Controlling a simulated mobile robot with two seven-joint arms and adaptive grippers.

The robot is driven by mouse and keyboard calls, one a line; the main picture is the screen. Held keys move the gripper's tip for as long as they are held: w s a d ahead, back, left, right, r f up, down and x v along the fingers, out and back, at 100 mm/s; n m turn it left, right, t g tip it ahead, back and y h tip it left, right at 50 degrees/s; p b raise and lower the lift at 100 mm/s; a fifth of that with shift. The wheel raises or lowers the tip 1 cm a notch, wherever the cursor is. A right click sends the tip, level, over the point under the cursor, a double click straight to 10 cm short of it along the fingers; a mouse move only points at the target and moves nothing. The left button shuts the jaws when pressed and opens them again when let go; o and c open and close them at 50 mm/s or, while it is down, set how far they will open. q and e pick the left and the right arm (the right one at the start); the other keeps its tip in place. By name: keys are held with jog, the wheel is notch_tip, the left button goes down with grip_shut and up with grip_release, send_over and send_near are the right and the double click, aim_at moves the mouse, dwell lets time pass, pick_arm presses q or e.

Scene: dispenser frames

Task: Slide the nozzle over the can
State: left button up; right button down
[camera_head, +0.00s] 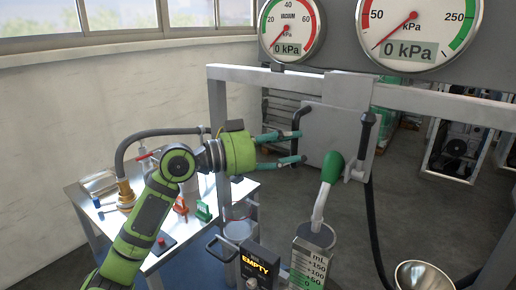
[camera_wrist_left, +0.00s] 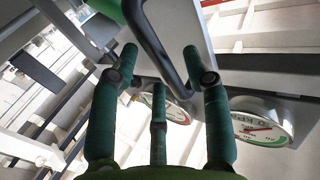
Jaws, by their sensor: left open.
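My left gripper (camera_head: 298,147) is open and empty, its teal fingers spread just left of a pale plate (camera_head: 328,138) on the frame's crossbar. A dark bent handle (camera_head: 302,115) sticks out from that plate, close to the upper finger. In the left wrist view, the handle (camera_wrist_left: 160,45) lies between the spread fingers (camera_wrist_left: 163,62); I cannot tell whether they touch it. I cannot clearly make out the nozzle. A pale round container (camera_head: 238,230) below the arm may be the can. My right gripper is not in view.
A lever with a green knob (camera_head: 332,167) rises over a cylinder with an mL scale (camera_head: 310,262). A box reading EMPTY (camera_head: 261,267) stands beside it. Two gauges (camera_head: 290,28) read 0 kPa. A table (camera_head: 182,262) with small items is at left; a metal bowl (camera_head: 422,276) is at lower right.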

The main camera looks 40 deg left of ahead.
pick_arm(q)
jog(key=v, duration=0.9)
jog(key=shift+s, duration=0.25)
jog(key=shift+a, duration=0.2)
